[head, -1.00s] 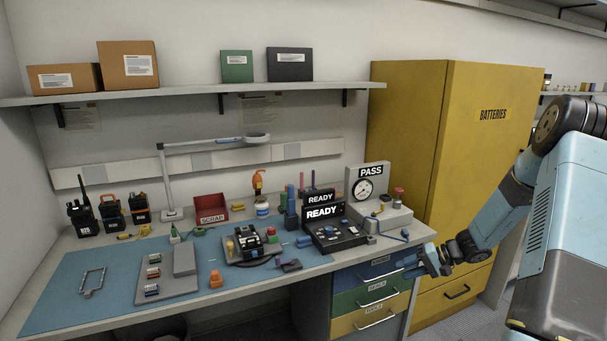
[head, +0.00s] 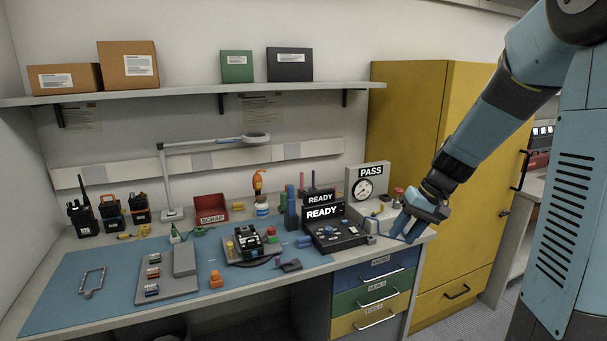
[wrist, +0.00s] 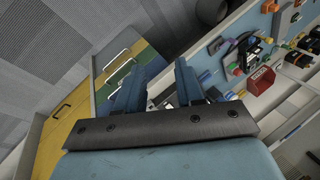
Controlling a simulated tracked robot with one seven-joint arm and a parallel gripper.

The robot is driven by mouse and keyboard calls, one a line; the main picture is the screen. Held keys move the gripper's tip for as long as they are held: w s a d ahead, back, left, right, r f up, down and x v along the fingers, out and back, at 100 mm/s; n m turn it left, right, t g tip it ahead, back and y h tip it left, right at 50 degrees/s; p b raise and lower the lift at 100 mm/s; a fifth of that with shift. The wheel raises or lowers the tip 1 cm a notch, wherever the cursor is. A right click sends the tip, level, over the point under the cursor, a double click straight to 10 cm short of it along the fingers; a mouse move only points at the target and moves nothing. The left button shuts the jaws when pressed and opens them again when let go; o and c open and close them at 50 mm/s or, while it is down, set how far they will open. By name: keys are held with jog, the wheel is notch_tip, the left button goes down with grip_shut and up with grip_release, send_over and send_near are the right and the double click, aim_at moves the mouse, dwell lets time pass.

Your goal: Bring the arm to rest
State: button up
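My arm (head: 495,115) reaches in from the upper right in the head view, its forearm slanting down to the left. My gripper (head: 403,232) hangs at the right end of the bench, in front of the grey PASS tester (head: 375,180). In the wrist view the two blue fingers of my gripper (wrist: 157,82) stand apart with nothing held between them. I cannot tell from the head view whether the fingertips touch the bench or the tester.
The bench (head: 50,262) carries radios (head: 112,212), a READY unit (head: 335,235), a red scrap bin (head: 211,208) and small parts. Drawers (head: 375,290) lie below my gripper. A yellow battery cabinet (head: 415,120) stands behind my arm. Floor shows at lower right.

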jog(key=s+r+t+h, duration=0.2)
jog(key=s+r, duration=0.4)
jog(key=s, duration=0.4)
jog(key=s+a+r+t+h, duration=0.1)
jog(key=s+r+t+h, duration=0.1)
jog(key=s+r, duration=0.4)
jog(key=shift+s+r+t+h, duration=0.3)
jog(key=shift+s+r, duration=0.05)
jog(key=shift+s, duration=2.25)
